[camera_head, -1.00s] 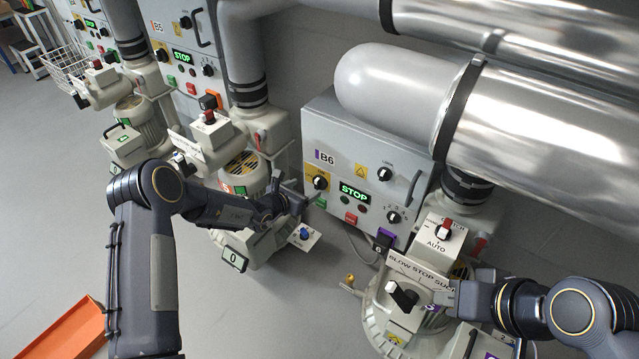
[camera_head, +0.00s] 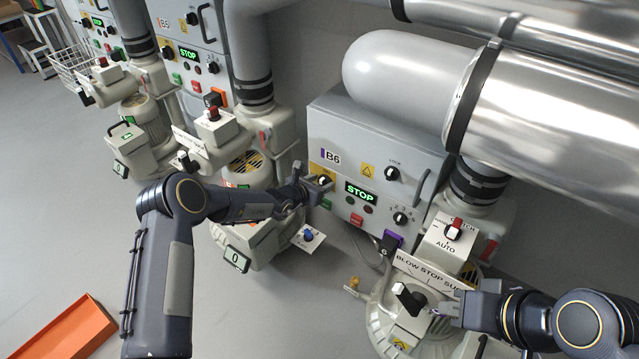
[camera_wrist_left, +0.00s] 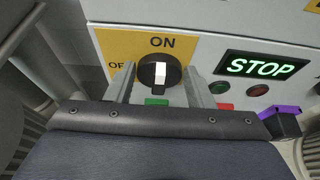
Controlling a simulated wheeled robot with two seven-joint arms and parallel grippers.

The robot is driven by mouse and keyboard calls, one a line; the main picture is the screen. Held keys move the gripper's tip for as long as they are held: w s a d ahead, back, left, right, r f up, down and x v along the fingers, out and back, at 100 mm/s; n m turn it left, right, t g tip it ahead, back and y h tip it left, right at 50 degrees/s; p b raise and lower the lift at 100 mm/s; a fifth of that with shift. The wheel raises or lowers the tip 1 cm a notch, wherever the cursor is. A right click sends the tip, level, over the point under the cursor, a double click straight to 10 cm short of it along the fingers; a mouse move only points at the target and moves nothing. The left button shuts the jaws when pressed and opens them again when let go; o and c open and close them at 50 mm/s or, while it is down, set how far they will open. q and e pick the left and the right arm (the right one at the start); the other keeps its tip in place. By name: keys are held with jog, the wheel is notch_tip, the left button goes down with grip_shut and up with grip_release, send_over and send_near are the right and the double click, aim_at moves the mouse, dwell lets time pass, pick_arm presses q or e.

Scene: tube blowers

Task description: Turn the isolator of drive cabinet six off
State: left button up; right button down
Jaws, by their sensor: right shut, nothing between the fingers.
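Drive cabinet B6 (camera_head: 350,140) is a grey box with a lit green STOP display. Its isolator is a round black knob (camera_wrist_left: 160,72) on a yellow plate (camera_wrist_left: 120,42) in the left wrist view. The knob's white bar stands upright, in line with ON above; the OFF label is at the left, partly hidden. My left gripper (camera_head: 321,184) is at the knob in the head view. Its two fingers (camera_wrist_left: 160,88) are open, one on each side of the knob, with gaps visible. My right gripper (camera_head: 446,306) is shut and empty, beside the black-and-white lever (camera_head: 408,296) of the blower.
Right of the isolator are the STOP display (camera_wrist_left: 258,67) and small buttons. Above right are a lock knob (camera_head: 392,173) and a door handle (camera_head: 424,192). A large metal pipe (camera_head: 550,120) hangs above. An orange tray (camera_head: 68,332) lies on the clear floor at left.

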pick_arm(q)
jog(key=shift+c, duration=1.3)
jog(key=shift+a, duration=0.1)
jog(key=n, duration=0.1)
jog(key=n+h+p, duration=0.1)
jog(key=n+g+h, duration=0.1)
jog(key=shift+w+a+f+p, duration=0.1)
jog(key=shift+w+a+p, duration=0.2)
jog(key=shift+a, duration=0.05)
jog(key=shift+a+f+n+h, duration=0.1)
jog(key=shift+f+n+h, duration=0.05)
jog(key=shift+n+h, duration=0.45)
jog(key=shift+w+n+g, duration=0.1)
jog(key=shift+n+g, duration=0.2)
jog(key=o, duration=1)
jog(key=shift+c, duration=0.2)
